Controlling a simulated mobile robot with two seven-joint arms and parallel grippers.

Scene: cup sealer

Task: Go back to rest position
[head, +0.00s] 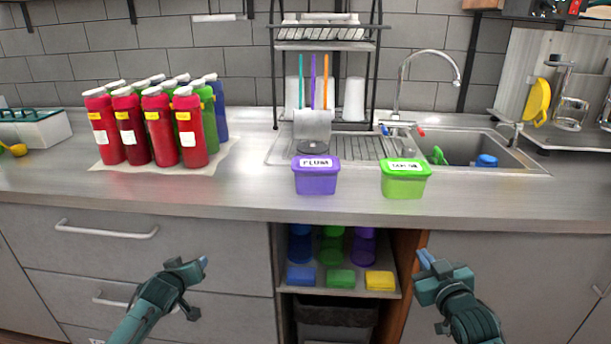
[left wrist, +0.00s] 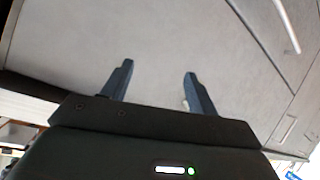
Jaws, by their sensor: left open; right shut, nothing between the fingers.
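My left gripper (head: 197,285) is low in front of the grey drawers, at the lower left of the head view. In the left wrist view (left wrist: 158,88) its two fingers stand apart with nothing between them, facing a grey cabinet front. My right gripper (head: 424,260) is shut and empty, at the lower right of the head view, in front of the cabinet below the counter. Both grippers are below the counter top and apart from all objects.
The steel counter (head: 240,195) carries a purple tub (head: 316,181), a green tub (head: 404,185) and several bottles (head: 157,128). A sink (head: 470,153) lies at the right. An open shelf (head: 333,291) with cups sits between the grippers.

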